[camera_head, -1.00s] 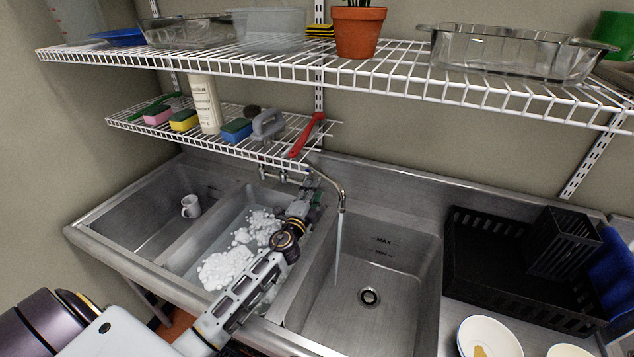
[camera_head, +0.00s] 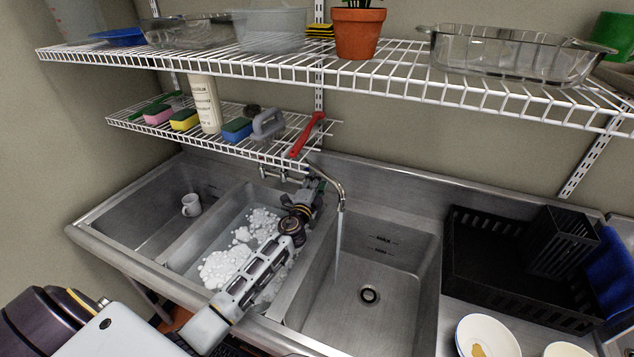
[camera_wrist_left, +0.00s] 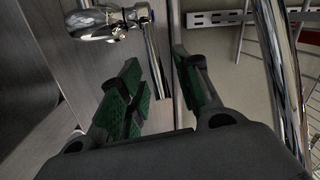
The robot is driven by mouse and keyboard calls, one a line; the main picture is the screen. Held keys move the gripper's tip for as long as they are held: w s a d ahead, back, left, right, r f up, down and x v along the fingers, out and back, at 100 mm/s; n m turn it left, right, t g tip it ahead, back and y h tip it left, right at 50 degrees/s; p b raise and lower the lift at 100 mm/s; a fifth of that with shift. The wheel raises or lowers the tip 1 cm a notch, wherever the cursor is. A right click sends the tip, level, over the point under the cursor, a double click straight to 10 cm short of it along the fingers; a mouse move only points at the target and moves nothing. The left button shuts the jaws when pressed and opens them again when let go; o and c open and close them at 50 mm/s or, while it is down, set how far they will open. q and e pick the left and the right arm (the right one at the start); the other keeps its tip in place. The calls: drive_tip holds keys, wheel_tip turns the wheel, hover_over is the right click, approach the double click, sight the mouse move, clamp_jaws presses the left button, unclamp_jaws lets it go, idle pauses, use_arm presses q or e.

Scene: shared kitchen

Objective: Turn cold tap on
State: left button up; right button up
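The chrome tap (camera_head: 327,176) is on the sink's back wall, its spout curving over the right basin. A water stream (camera_head: 338,245) falls from the spout. The tap's left part (camera_head: 270,172) shows behind my arm; which handle is cold I cannot tell. My left gripper (camera_head: 316,184) is at the tap body, beside the base of the spout. In the left wrist view its green-padded fingers (camera_wrist_left: 160,88) are apart. Contact cannot be told. My right gripper is out of view.
A low wire shelf (camera_head: 225,142) with sponges, a bottle and a red-handled brush hangs just above the tap. The middle basin holds foam (camera_head: 225,268); the left one holds a mug (camera_head: 191,205). A black dish rack (camera_head: 500,285) stands at right.

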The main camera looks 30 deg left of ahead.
use_arm(q)
clamp_jaws()
drive_tip(key=shift+s+a+h, duration=0.1)
drive_tip(key=shift+h, duration=0.2)
drive_tip(key=shift+s+a+m+h+b, duration=0.3)
drive_tip(key=shift+m+h, duration=0.45)
drive_tip(key=shift+h, duration=0.35)
drive_tip(key=shift+s+a+m+h+b, duration=0.15)
drive_tip(key=shift+s+a+m+h, duration=0.25)
drive_tip(key=shift+m+h, duration=0.5)
drive_tip(key=shift+s+a+m+h+b, duration=0.3)
drive_tip(key=shift+m+h, duration=0.25)
drive_tip(key=shift+h, duration=0.75)
unclamp_jaws()
